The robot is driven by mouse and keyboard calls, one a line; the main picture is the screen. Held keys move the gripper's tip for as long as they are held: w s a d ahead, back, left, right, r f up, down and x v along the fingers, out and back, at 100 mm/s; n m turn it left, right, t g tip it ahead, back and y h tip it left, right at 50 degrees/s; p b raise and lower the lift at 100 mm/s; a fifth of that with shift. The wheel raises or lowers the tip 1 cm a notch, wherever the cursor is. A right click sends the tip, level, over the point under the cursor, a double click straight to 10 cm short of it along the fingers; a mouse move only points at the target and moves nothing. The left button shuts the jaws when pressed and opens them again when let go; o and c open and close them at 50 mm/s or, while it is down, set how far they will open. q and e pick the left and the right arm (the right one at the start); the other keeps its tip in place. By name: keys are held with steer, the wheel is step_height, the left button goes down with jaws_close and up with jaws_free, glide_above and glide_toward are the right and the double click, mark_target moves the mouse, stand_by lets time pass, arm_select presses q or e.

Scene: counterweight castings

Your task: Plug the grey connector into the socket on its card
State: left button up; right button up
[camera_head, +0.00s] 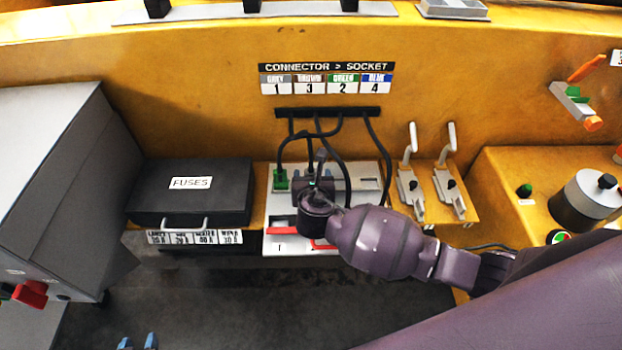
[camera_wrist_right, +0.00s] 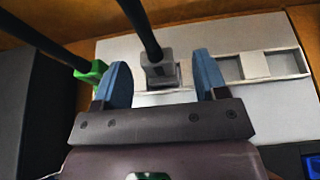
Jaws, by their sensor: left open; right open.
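The card (camera_head: 326,77) on the yellow wall reads grey 1, brown 3, green 2, blue 4. The grey connector (camera_wrist_right: 160,74) hangs on a black cable by the white socket panel (camera_wrist_right: 205,55). My right gripper (camera_wrist_right: 162,78) is open with its blue fingers on either side of the grey connector, with gaps showing. In the head view my right gripper (camera_head: 316,187) covers the panel's middle and hides the connector there. I cannot tell whether the connector is seated. My left gripper (camera_head: 137,342) is open and empty at the bottom left edge.
A green connector (camera_wrist_right: 90,72) is close beside the left finger of my right gripper; it also shows in the head view (camera_head: 281,179). Several black cables hang from a bar (camera_head: 328,113). A black fuse box (camera_head: 190,192) stands left and lever switches (camera_head: 410,188) right.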

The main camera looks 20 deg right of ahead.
mark_target(311, 174)
steer(key=shift+x, duration=2.3)
steer(key=shift+a, duration=0.15)
steer(key=c, duration=1)
steer(key=shift+c, duration=0.2)
steer(key=shift+r, duration=0.1)
